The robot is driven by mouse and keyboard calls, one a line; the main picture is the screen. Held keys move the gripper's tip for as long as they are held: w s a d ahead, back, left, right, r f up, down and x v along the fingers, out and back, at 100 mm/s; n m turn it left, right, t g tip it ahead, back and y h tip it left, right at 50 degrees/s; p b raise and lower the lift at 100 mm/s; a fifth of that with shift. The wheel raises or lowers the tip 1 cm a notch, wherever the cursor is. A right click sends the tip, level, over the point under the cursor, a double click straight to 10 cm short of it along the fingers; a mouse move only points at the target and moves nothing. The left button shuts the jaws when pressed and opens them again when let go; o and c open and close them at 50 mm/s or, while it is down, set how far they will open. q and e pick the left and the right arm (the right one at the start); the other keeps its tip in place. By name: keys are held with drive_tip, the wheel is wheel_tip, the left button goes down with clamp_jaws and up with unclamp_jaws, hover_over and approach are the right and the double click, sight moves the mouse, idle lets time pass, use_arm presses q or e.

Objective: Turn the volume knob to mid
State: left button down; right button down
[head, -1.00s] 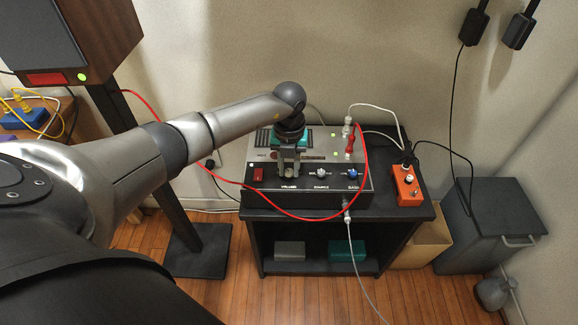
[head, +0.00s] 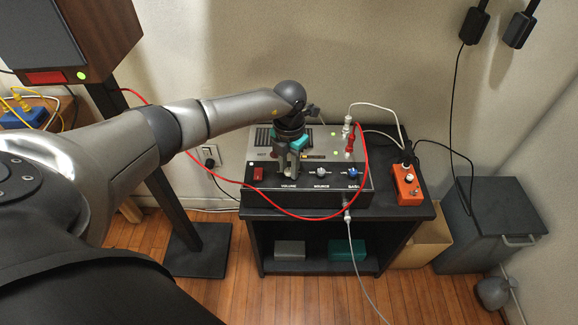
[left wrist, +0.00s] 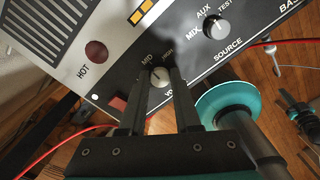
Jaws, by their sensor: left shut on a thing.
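The volume knob (left wrist: 159,77) is a small pale round knob on the dark front strip of the amplifier box (head: 325,187). MID (left wrist: 147,60) is printed just above it in the left wrist view, with another label to its right. My left gripper (head: 288,171) points down and is shut on the volume knob, with one dark finger on each side. The knob's pointer is too small to read surely. My right gripper is not in view.
The source knob (head: 322,172) and blue bass knob (head: 352,173) sit to the right, and a red switch (head: 258,173) to the left. A red cable (head: 366,165) loops in front of the box. An orange pedal (head: 408,185) stands beside it on the black stand (head: 402,212).

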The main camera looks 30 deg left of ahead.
sight(289, 170)
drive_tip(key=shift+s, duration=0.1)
use_arm(q)
drive_tip(key=c, duration=0.7)
unclamp_jaws()
drive_tip(key=shift+c, duration=0.2)
drive_tip(key=shift+o, duration=0.6)
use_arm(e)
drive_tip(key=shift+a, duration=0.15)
use_arm(q)
drive_tip(key=shift+r, duration=0.35)
wheel_tip(289, 170, up, 2)
drive_tip(key=shift+r+p, duration=0.25)
drive_tip(key=shift+p, duration=0.4)
wheel_tip(289, 170, up, 12)
drive_tip(key=p, duration=0.3)
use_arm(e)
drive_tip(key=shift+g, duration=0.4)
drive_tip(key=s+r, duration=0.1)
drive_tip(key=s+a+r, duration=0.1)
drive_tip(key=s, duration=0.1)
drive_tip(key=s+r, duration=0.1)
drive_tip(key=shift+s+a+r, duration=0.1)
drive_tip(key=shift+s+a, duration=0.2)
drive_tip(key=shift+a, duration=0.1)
